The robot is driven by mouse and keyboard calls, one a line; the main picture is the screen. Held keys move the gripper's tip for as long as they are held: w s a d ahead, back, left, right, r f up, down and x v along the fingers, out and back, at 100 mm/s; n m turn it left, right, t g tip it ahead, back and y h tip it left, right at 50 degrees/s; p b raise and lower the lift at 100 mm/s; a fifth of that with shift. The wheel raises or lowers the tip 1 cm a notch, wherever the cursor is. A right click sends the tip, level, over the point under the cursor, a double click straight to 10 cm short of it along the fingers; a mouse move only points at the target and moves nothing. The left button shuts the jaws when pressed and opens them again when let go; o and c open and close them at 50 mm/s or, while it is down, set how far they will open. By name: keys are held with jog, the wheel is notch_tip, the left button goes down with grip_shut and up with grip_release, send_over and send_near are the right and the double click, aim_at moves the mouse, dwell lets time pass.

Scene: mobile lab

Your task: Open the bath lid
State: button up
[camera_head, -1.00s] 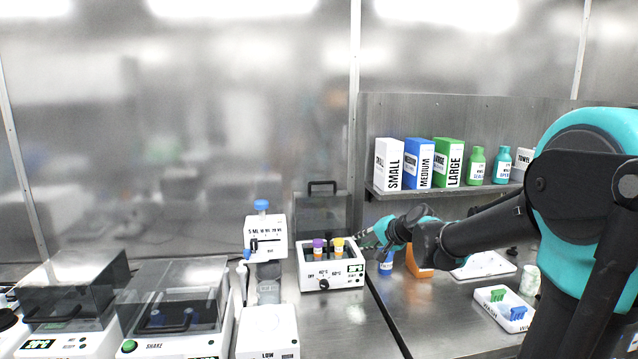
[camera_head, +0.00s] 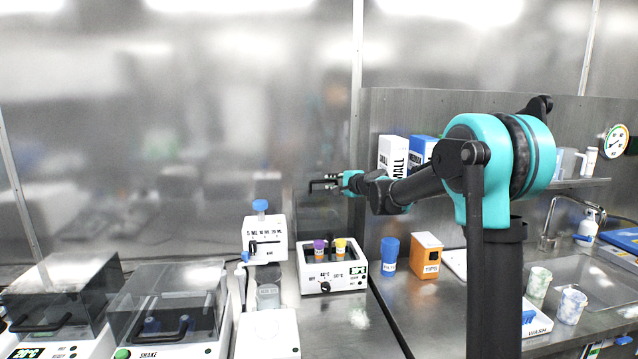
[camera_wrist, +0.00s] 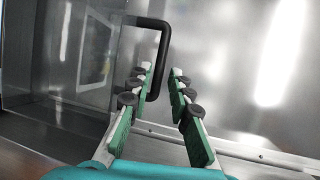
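The white bath (camera_head: 345,276) stands at the counter's middle, holding a purple-capped tube (camera_head: 319,247) and a yellow-capped tube (camera_head: 340,246). Its clear lid (camera_head: 318,218) stands raised, upright behind the bath. The lid's black handle (camera_head: 316,183) is at the top. My gripper (camera_head: 338,184) is at the handle, reaching in from the right. In the wrist view, my gripper (camera_wrist: 162,78) has its fingers apart, with part of the black handle (camera_wrist: 164,45) between or just beyond the fingertips. I cannot tell whether they touch. The lid panel (camera_wrist: 75,55) shows at left.
A shelf with boxes (camera_head: 393,155) is behind my arm. Counter in front of the bath is clear.

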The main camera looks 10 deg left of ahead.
jog(key=x, duration=0.9)
jog(key=shift+s, duration=0.1)
grip_shut()
